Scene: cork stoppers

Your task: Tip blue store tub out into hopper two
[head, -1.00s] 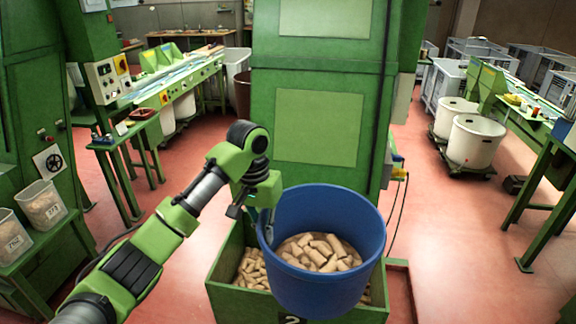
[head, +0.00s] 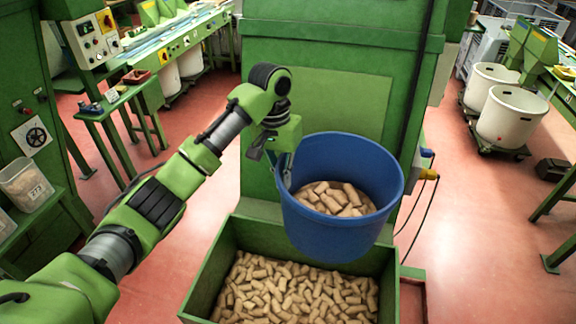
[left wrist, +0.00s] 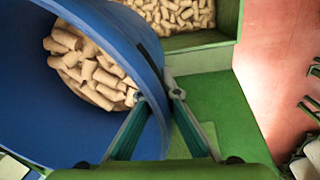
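The blue store tub (head: 335,232) hangs in the air above the back part of a green hopper, with corks (head: 335,198) inside. It looks nearly upright. My left gripper (head: 287,172) is shut on the tub's left rim. In the left wrist view the rim of the tub (left wrist: 105,30) passes between the two fingertips (left wrist: 158,96). The green hopper (head: 215,263) is an open box holding many loose corks (head: 290,290). Its front is cut off by the picture's lower edge, so no number shows on it now. My right gripper is not in view.
A tall green machine housing (head: 330,110) stands right behind the tub. Cables with a yellow plug (head: 428,174) hang at its right side. A clear numbered bin (head: 25,183) stands at left, and white tubs (head: 510,117) at far right.

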